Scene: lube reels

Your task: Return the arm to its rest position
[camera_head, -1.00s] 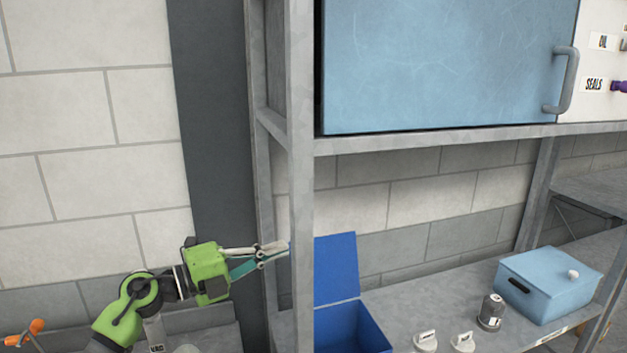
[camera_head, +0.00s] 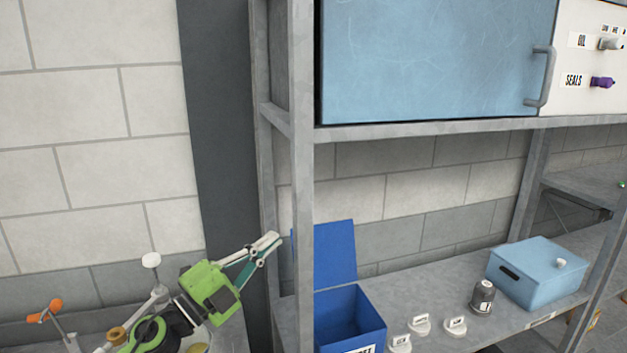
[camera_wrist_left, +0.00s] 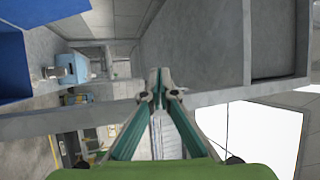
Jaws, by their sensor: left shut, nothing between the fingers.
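My left gripper (camera_head: 268,243) is in the lower left of the head view, with a green body and pale, teal-edged fingers. Its fingers are shut and hold nothing. They point up and to the right, near the grey shelf post (camera_head: 300,190), and look to be in front of the wall side of it; the exact gap cannot be told. In the left wrist view the shut fingertips (camera_wrist_left: 160,76) meet at the middle, with shelf beams beyond them. My right gripper is not in view.
An open blue box (camera_head: 350,318), several small labelled pieces, a dark canister (camera_head: 483,296) and a light blue lidded box (camera_head: 538,272) stand on the lower shelf. A blue cabinet (camera_head: 430,60) hangs above. Handled items, one orange (camera_head: 45,311), stand at lower left.

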